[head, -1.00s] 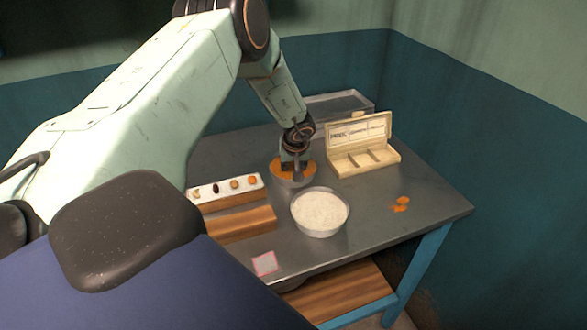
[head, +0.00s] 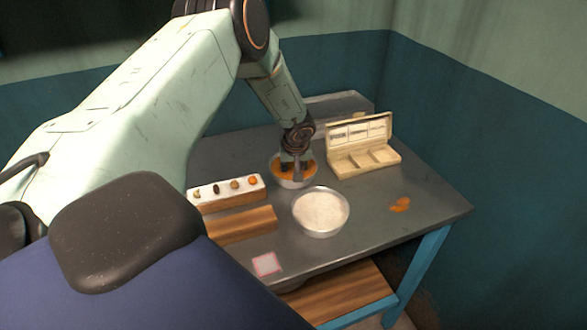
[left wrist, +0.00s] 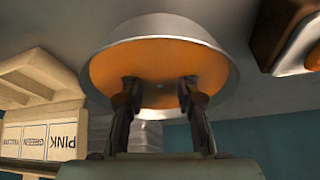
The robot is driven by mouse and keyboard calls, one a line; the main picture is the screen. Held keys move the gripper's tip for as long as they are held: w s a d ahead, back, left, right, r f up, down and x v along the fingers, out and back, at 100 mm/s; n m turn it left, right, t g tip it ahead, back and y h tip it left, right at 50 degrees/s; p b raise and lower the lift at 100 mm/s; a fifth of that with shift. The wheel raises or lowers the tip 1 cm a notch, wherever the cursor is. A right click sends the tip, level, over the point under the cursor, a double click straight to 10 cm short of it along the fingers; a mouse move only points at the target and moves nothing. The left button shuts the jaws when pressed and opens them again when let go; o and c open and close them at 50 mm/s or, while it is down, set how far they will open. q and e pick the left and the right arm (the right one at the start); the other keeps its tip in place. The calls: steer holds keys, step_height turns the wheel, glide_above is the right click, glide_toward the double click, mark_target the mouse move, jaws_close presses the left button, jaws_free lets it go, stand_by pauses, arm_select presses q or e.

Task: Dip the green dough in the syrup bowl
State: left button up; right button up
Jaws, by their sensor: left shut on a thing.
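The syrup bowl (head: 293,183) is a metal bowl of orange syrup (head: 308,169) near the middle of the table. It also fills the upper middle of the left wrist view (left wrist: 215,85). My left gripper (head: 293,172) points down into this bowl. In the left wrist view its two fingers (left wrist: 158,90) stand a little apart, with their tips at the syrup. The green dough is not visible; whatever is between the fingertips is hidden at the syrup. My right gripper is not in view.
A bowl of white grainy stuff (head: 321,205) stands in front of the syrup bowl. An open box (head: 362,160) with compartments and colour labels is behind right. A strip with several small balls (head: 226,190) is left. Orange spots (head: 400,205) lie on the otherwise clear right side.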

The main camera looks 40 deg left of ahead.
arm_select(q)
steer(key=shift+r+p, duration=2.8)
steer(key=shift+r, duration=1)
step_height(320, 180, up, 4)
steer(key=p, duration=0.3)
steer(key=shift+f, duration=0.1)
